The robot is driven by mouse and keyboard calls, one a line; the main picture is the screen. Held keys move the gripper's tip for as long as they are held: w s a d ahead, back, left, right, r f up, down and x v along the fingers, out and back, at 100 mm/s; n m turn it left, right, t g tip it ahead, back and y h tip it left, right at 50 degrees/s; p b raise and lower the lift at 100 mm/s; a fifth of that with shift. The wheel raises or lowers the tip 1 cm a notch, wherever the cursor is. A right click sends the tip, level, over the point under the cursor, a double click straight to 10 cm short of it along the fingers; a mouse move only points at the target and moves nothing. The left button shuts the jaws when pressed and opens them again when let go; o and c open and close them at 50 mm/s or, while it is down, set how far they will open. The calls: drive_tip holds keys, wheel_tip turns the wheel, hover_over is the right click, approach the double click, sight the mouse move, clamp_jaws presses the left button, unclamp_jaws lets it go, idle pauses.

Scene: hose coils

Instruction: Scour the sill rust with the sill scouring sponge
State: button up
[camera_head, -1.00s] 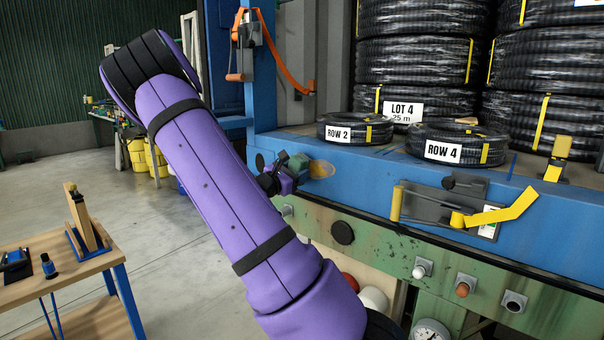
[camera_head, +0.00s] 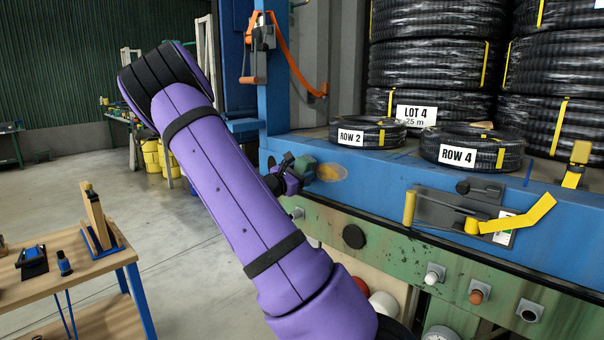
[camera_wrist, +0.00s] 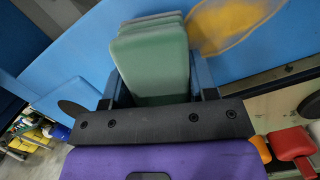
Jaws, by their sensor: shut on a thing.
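My gripper (camera_head: 301,172) is shut on the sill scouring sponge, a green block that shows between the fingers in the wrist view (camera_wrist: 153,62). The sill rust (camera_head: 331,173) is an orange-yellow patch on the front face of the blue sill (camera_head: 375,173). In the wrist view the rust (camera_wrist: 232,24) lies just beside the upper right of the sponge. In the head view the sponge is at the left edge of the patch. I cannot tell whether the sponge touches the sill. My purple arm hides part of the area left of the gripper.
Hose coils marked ROW 2 (camera_head: 367,133) and ROW 4 (camera_head: 470,149) lie on the sill's ledge, with taller stacks behind. A yellow-handled latch (camera_head: 480,215) is right of the rust. A green panel (camera_head: 385,250) with knobs runs below. A wooden table (camera_head: 75,272) stands at left.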

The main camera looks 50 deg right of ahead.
sight(352, 178)
drive_tip(key=shift+x, duration=0.95)
idle(1.3)
drive_tip(key=shift+f, duration=0.15)
drive_tip(key=shift+s+a, duration=0.15)
drive_tip(key=shift+s, duration=1.25)
drive_tip(key=shift+s+a, duration=0.2)
drive_tip(key=shift+s, duration=1.15)
drive_tip(key=shift+s+a, duration=0.2)
drive_tip(key=shift+s, duration=1.65)
drive_tip(key=shift+s, duration=0.1)
drive_tip(key=shift+s+a, duration=0.15)
drive_tip(key=shift+s, duration=1.2)
drive_tip(key=shift+s+a, duration=0.2)
drive_tip(key=shift+s, duration=1.1)
drive_tip(key=shift+s, duration=0.1)
